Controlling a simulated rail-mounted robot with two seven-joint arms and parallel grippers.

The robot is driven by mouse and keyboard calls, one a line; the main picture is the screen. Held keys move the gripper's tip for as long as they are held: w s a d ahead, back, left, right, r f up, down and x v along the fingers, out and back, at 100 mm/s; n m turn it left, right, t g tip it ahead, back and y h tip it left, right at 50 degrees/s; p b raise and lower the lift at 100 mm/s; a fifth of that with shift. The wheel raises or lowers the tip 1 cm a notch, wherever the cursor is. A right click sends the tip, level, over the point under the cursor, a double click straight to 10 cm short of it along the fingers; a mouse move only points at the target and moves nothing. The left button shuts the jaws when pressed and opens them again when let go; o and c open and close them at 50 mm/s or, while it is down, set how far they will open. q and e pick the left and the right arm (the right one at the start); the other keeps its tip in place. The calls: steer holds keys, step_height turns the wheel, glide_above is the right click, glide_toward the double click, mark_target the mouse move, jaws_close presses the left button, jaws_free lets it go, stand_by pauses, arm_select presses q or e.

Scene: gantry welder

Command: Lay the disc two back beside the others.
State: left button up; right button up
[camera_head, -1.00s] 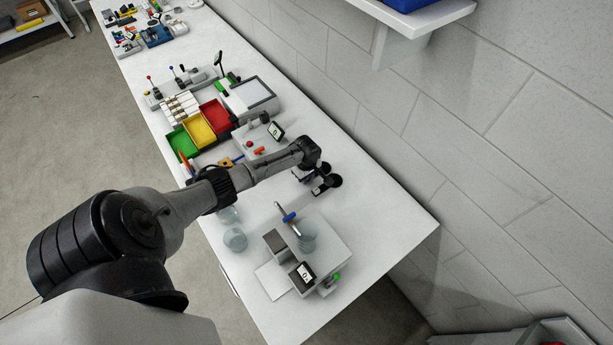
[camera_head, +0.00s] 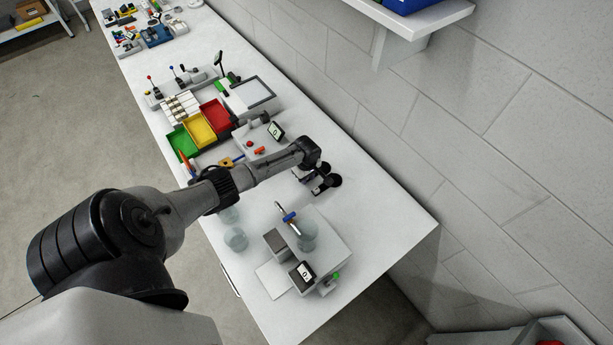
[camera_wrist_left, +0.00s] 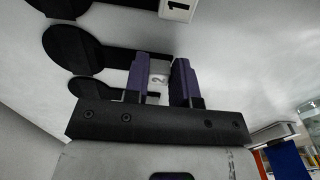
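Several black round discs with straight black handles are near my left gripper (camera_wrist_left: 160,80). In the left wrist view, a white block marked 2 sits between the two purple fingers, which appear closed on its sides. The black disc two (camera_wrist_left: 70,46) sticks out to the left of the fingers. Disc one (camera_wrist_left: 173,10), with its white block marked 1, lies beyond it. Another dark disc shape (camera_wrist_left: 86,87) shows nearer the gripper body, partly hidden. In the head view, my left gripper (camera_head: 308,177) is low over the white table beside a black disc (camera_head: 334,180). My right gripper is not in view.
The white table (camera_head: 372,195) is clear to the right of the discs. A device with a glass beaker (camera_head: 306,237) stands in front. Glass jars (camera_head: 235,239) are at the front left. Green, yellow and red trays (camera_head: 200,130) and a box with a display (camera_head: 275,131) lie behind.

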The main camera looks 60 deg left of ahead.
arm_select(q)
steer(key=o, duration=0.5)
step_height(320, 180, up, 14)
steer(key=shift+f+p, duration=0.1)
steer(key=shift+p, duration=1)
